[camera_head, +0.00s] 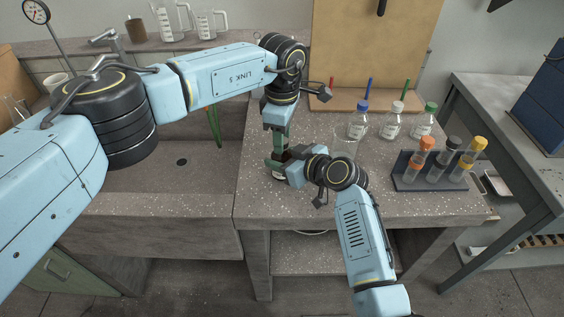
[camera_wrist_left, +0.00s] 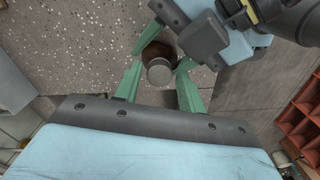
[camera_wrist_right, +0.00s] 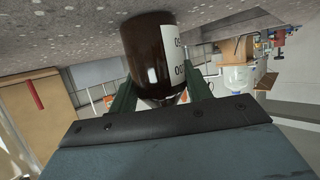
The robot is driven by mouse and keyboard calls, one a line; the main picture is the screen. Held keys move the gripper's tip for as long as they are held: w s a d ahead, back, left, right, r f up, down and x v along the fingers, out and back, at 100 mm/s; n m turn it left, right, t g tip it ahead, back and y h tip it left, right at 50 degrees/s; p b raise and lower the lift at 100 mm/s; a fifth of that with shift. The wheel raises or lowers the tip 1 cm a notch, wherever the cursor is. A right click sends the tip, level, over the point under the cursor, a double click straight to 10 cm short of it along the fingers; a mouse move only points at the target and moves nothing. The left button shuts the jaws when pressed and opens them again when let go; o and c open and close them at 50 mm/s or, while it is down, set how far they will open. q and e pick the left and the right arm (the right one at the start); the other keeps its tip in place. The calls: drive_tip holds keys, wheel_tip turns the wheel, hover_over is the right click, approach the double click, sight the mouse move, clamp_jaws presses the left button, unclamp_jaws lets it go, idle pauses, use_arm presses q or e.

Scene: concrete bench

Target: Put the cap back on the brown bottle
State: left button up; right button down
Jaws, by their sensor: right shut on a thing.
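The brown bottle (camera_wrist_right: 147,55) stands upright on the bench, with a white label showing in the right wrist view. My right gripper (camera_head: 284,167) is shut on it from the side; in the head view the grippers hide most of the bottle. In the left wrist view a grey round cap (camera_wrist_left: 160,74) sits at the top of the bottle (camera_wrist_left: 156,50), between my left gripper's fingers. How well it is seated cannot be told. My left gripper (camera_wrist_left: 160,70) points down over the bottle, open, with a gap on either side of the cap.
A clear beaker (camera_head: 345,141) stands just right of the grippers. Bottles with blue (camera_head: 358,122), white (camera_head: 393,121) and green (camera_head: 424,121) caps stand behind. A rack (camera_head: 428,178) of capped tubes is at right. A sink basin (camera_head: 165,180) lies at left.

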use_arm(q)
drive_tip(key=shift+o, duration=0.9)
wheel_tip(320, 180, up, 12)
use_arm(e)
drive_tip(key=c, duration=0.6)
unclamp_jaws()
use_arm(q)
wheel_tip(320, 180, up, 2)
drive_tip(key=shift+r+p, duration=0.15)
drive_tip(key=shift+p, duration=1)
use_arm(e)
drive_tip(key=v, duration=1.3)
drive_tip(key=shift+s+d, duration=0.15)
drive_tip(key=shift+s, duration=0.05)
